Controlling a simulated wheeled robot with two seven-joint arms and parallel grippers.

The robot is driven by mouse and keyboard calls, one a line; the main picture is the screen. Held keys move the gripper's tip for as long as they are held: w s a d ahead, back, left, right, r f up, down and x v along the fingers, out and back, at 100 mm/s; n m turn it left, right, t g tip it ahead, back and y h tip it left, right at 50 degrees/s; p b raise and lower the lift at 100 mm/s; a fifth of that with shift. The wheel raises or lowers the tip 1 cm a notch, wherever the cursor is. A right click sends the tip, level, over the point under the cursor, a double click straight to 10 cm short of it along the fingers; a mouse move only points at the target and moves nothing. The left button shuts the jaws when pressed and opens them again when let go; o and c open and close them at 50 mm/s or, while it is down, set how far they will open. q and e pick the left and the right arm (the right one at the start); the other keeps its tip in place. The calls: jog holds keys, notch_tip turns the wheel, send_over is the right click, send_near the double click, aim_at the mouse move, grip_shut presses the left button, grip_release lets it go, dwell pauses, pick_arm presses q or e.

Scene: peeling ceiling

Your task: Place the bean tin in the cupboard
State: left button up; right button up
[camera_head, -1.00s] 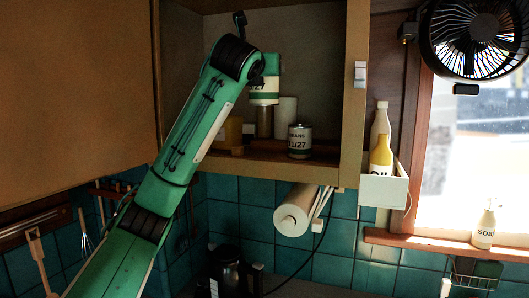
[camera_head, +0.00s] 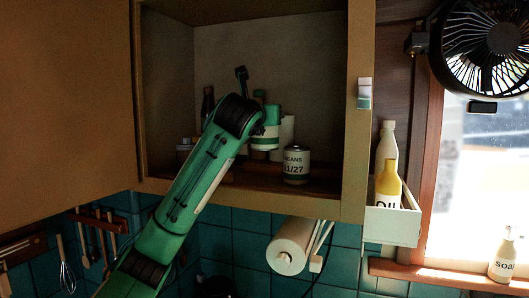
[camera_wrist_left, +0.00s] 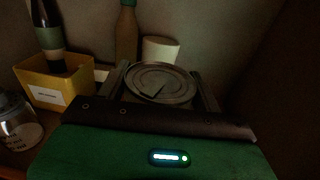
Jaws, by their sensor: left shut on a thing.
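My left arm reaches up into the open cupboard (camera_head: 318,60). My left gripper (camera_head: 265,128) is shut on a tin (camera_head: 264,143) with a pale label and dark green band; its wording is not readable now. In the left wrist view the tin's round metal lid (camera_wrist_left: 160,84) sits between the two fingers (camera_wrist_left: 160,92). The tin is upright over the shelf (camera_head: 235,180); I cannot tell whether it touches it. A second tin, labelled BEANS 11/27 (camera_head: 296,165), stands on the shelf to its right. My right gripper is not in view.
Behind the held tin are a brown bottle (camera_wrist_left: 126,38) and a white cylinder (camera_wrist_left: 160,50). A yellow box (camera_wrist_left: 55,85) with a dark bottle (camera_wrist_left: 48,38) and a glass jar (camera_wrist_left: 18,122) are at left. The cupboard's right wall (camera_head: 360,150) bounds the opening.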

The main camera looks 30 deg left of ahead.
aim_at(264, 148)
pick_arm(q)
jog(key=shift+s+d+f+p, duration=0.1)
jog(key=shift+s+f+p, duration=0.05)
jog(key=shift+f, duration=0.5)
jog(key=shift+s+f+p, duration=0.1)
jog(key=shift+f+p, duration=0.05)
jog(key=shift+f, duration=0.45)
notch_tip(264, 148, down, 3)
jog(key=shift+f+p, duration=0.15)
jog(key=shift+p, duration=0.15)
jog(key=shift+f, duration=0.4)
notch_tip(264, 148, down, 2)
jog(key=shift+f+p, duration=0.1)
jog(key=shift+p, duration=0.25)
jog(key=shift+f, duration=0.65)
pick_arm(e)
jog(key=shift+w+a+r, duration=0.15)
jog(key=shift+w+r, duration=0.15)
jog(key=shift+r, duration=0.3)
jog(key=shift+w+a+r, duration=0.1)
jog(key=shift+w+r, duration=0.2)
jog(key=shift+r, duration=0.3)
